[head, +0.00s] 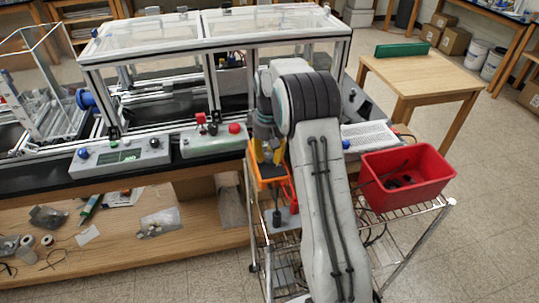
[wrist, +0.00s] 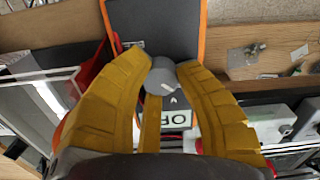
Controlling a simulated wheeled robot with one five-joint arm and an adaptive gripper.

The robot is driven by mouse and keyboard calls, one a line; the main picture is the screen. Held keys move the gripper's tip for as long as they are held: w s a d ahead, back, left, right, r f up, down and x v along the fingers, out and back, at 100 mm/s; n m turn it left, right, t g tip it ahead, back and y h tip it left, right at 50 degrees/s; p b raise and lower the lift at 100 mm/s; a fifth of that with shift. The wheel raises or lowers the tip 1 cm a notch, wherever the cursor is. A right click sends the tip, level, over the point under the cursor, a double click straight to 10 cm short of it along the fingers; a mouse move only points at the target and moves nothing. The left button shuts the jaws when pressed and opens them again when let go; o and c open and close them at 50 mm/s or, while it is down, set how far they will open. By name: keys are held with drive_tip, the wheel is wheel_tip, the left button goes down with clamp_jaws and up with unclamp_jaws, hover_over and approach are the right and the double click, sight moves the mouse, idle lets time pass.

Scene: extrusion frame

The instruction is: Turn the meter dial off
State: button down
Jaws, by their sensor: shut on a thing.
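The meter (wrist: 182,30) has a dark grey face and an orange rim. In the wrist view its round grey dial (wrist: 160,75) sits between the tips of my yellow gripper (wrist: 163,70), which is shut on it. A pale line shows on the dial's side.
A red bin (head: 408,178) stands on the wire cart, right of my arm. A bench with a framed enclosure (head: 200,45) and control boxes (head: 120,156) is to the left. A wooden table (head: 425,78) with a green object stands behind at right. Floor is clear at lower right.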

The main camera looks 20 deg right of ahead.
sight(269, 155)
drive_tip(key=shift+f+n, duration=0.1)
drive_tip(key=shift+n, duration=1)
drive_tip(key=c, duration=0.9)
unclamp_jaws()
drive_tip(key=shift+o, duration=0.2)
wheel_tip(269, 155, up, 12)
